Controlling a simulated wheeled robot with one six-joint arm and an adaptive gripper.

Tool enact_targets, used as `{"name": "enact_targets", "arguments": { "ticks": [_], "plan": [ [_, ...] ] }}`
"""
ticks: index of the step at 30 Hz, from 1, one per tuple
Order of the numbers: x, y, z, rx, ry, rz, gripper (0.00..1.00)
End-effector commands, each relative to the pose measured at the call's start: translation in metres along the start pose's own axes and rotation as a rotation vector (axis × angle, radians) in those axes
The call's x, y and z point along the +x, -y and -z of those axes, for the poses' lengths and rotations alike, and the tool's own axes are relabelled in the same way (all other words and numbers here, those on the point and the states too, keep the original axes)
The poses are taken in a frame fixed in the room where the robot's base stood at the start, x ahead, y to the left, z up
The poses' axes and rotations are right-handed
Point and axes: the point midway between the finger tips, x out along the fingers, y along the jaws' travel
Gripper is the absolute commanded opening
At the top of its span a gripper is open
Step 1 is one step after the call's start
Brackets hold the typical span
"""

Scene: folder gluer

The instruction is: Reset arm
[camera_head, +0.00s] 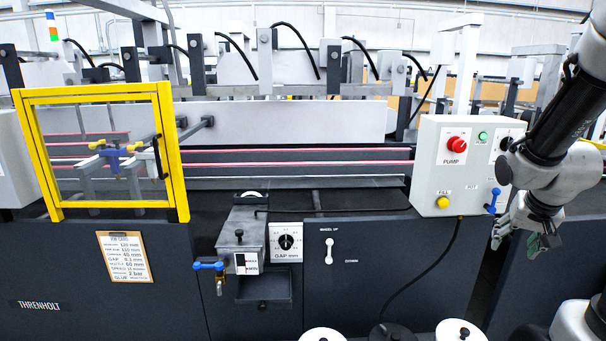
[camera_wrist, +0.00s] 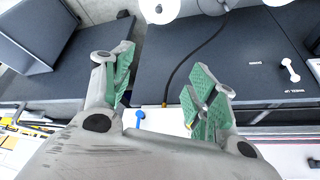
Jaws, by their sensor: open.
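My gripper (camera_head: 528,236) is at the right in the head view, in front of the dark cabinet and just right of the white pump box (camera_head: 462,165). In the wrist view my gripper (camera_wrist: 160,95) shows two fingers with green pads spread wide apart, with nothing between them. My arm comes down from the upper right. A blue-handled valve (camera_head: 493,200) on the box's lower right corner is close to my gripper in the head view. A blue handle (camera_wrist: 139,118) also shows between the fingers in the wrist view. I cannot tell the exact gap.
A yellow guard frame (camera_head: 102,93) stands at the left, with a job card (camera_head: 125,257) below. A glue unit (camera_head: 240,240), gap dial (camera_head: 286,242) and wheel lever (camera_head: 329,250) are at the middle. A black cable (camera_head: 425,277) hangs from the box. White-capped pots (camera_head: 460,331) stand at the front.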

Motion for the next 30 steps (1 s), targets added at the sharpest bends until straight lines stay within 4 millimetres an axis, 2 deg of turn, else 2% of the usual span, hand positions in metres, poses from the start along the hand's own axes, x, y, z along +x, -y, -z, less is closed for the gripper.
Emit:
{"name": "enact_targets", "arguments": {
  "ticks": [1,3,6,9,12,18,30],
  "plan": [
    [-0.024,0.001,-0.020,-0.073,0.066,-0.015,0.58],
    [-0.059,0.003,-0.054,-0.183,0.174,-0.020,0.58],
    [-0.108,0.011,-0.096,-0.313,0.276,0.016,0.58],
    [-0.145,0.020,-0.121,-0.377,0.286,0.065,0.58],
    [-0.168,0.031,-0.122,-0.404,0.205,0.111,0.58],
    [-0.190,0.042,-0.119,-0.450,0.098,0.157,0.58],
    [-0.191,0.044,-0.119,-0.456,0.092,0.161,0.58]
  ]
}}
